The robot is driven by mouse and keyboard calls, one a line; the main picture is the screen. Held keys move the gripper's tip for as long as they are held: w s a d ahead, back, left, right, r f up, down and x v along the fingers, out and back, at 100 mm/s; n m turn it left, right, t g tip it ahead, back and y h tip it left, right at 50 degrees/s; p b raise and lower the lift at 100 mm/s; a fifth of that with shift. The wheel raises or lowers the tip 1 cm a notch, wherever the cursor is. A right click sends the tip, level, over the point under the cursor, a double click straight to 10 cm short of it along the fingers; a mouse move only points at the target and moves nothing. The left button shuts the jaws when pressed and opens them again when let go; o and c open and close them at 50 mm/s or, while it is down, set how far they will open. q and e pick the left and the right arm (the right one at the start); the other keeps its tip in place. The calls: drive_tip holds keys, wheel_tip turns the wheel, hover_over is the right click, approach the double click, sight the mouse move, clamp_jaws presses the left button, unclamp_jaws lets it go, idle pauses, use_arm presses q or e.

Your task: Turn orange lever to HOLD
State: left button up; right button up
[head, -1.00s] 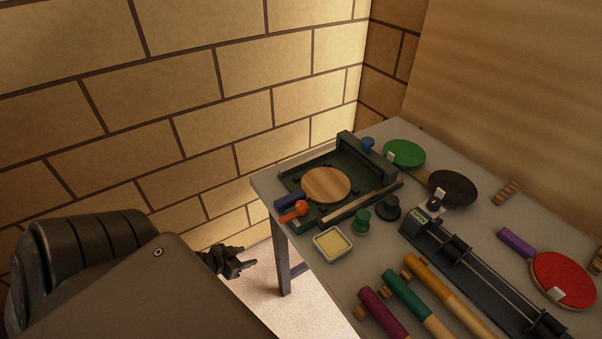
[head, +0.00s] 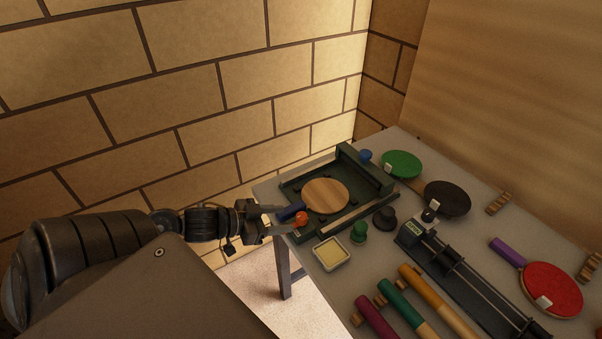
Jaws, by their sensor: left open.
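The orange lever (head: 301,218) shows as a round orange knob at the near left corner of a dark green fixture (head: 345,226) on the table. Its arm and any HOLD marking cannot be made out. A dark blue handle (head: 291,212) lies just beside it. My left gripper (head: 282,219) is open, at the table's left edge, with its fingertips close to the orange knob and the blue handle. I cannot tell whether it touches either. My right gripper is not in view.
The fixture holds a round wooden disc (head: 326,196) and has a blue knob (head: 365,156) at the back. A small cream tray (head: 331,254), a green knob (head: 359,231) and a black knob (head: 384,217) stand nearby. Bats and coloured handles fill the right side. A brick wall (head: 200,90) rises behind.

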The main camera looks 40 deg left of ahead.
sight(297, 217)
use_arm(q)
drive_tip(key=x, duration=0.7)
drive_tip(key=shift+p, duration=0.4)
drive_tip(key=c, duration=1)
